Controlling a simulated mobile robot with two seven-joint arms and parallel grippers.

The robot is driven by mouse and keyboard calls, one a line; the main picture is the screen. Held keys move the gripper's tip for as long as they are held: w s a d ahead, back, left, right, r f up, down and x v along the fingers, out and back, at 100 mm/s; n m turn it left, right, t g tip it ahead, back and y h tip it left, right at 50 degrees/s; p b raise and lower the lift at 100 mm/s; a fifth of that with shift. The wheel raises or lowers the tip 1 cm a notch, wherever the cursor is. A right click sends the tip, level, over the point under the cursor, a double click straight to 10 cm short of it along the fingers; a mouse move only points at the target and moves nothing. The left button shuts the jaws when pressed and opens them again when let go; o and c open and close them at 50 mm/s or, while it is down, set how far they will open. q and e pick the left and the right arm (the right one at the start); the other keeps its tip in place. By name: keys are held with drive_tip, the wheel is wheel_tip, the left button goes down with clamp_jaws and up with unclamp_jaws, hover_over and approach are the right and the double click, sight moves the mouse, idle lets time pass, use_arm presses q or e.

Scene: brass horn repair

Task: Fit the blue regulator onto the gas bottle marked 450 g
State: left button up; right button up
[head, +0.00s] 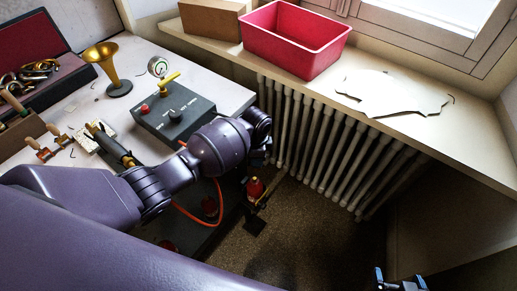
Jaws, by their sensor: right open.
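No blue regulator can be made out in the head view.
The bench holds a grey control box (175,115), a pressure gauge (158,67), a brass bell (113,70) and an open dark case (35,50). A red bin (293,40) and torn white sheet (385,93) are on the sill above the radiator (320,150). Floor at lower right is clear.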

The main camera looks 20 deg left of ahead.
use_arm(q)
drive_tip(key=f+m, duration=0.1)
drive_tip(key=m, duration=0.1)
drive_tip(key=a+f+m, duration=0.1)
drive_tip(key=m, duration=0.1)
drive_tip(key=shift+w+f, duration=0.15)
use_arm(e)
drive_tip(key=shift+d, duration=0.1)
use_arm(q)
drive_tip(key=shift+f+b, duration=0.3)
drive_tip(key=shift+f, duration=0.35)
drive_tip(key=shift+f+b, duration=0.3)
drive_tip(key=shift+f, duration=0.35)
drive_tip(key=shift+f+b, duration=0.65)
drive_tip(key=shift+f, duration=0.55)
use_arm(e)
drive_tip(key=shift+w+a+f, duration=0.1)
drive_tip(key=shift+w+f, duration=0.05)
drive_tip(key=shift+f, duration=0.25)
drive_tip(key=shift+w+a+f, duration=0.1)
drive_tip(key=shift+f, duration=0.3)
drive_tip(key=shift+w+r, duration=0.15)
use_arm(q)
drive_tip(key=shift+f, duration=0.1)
use_arm(e)
drive_tip(key=shift+d, duration=0.1)
